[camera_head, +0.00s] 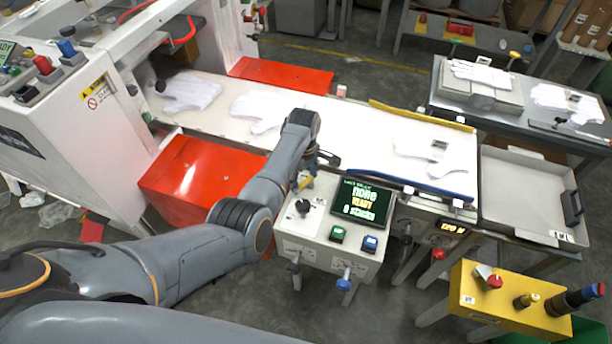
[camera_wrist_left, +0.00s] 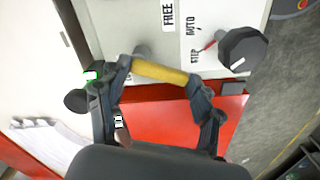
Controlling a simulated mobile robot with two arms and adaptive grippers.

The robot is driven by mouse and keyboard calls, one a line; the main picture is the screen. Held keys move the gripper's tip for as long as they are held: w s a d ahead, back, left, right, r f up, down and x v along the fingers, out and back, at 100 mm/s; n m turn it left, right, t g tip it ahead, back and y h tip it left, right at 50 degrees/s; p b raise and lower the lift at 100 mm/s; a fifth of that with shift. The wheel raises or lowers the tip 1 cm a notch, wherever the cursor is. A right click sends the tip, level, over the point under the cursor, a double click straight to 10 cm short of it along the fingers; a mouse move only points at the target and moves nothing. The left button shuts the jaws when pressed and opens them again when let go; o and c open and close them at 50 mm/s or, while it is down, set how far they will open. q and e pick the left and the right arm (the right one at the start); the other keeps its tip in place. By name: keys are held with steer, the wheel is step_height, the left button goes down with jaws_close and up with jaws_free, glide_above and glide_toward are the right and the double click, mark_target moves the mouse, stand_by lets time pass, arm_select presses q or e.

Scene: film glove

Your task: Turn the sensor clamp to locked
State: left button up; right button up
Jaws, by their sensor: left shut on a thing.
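My left gripper (camera_head: 313,168) reaches over the far left corner of the white control box (camera_head: 318,252). In the left wrist view its two dark fingers (camera_wrist_left: 158,90) are on either end of a short yellow handle (camera_wrist_left: 160,72), shut on it. This handle appears to be the sensor clamp's lever. It also shows as a small yellow piece (camera_head: 305,183) in the head view, partly hidden by the gripper. The printed word FREE (camera_wrist_left: 167,14) is on the white panel beside it. The locked mark is not legible. My right gripper is not in view.
A black selector knob (camera_wrist_left: 243,48) with AUTO and STEP labels is near the handle. The box carries a screen (camera_head: 362,201), a green button (camera_head: 337,234) and a blue button (camera_head: 370,243). White gloves (camera_head: 257,108) lie on the belt behind. A red chute (camera_head: 190,178) is left.

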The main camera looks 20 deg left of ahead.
arm_select(q)
steer(key=m, duration=0.2)
steer(key=shift+w+a+m+p, duration=0.2)
steer(key=shift+a+m+p, duration=0.1)
steer(key=shift+m+p, duration=0.1)
steer(key=m, duration=0.3)
steer(key=shift+w+a+m, duration=0.3)
steer(key=m, duration=0.3)
steer(key=shift+w+a+m, duration=0.1)
steer(key=shift+w+m, duration=0.2)
steer(key=shift+w, duration=0.05)
steer(key=shift+w+m+b, duration=0.2)
steer(key=shift+m, duration=0.6)
steer(key=shift+w+m+b, duration=0.2)
steer(key=shift+m, duration=0.6)
steer(key=o, duration=0.9)
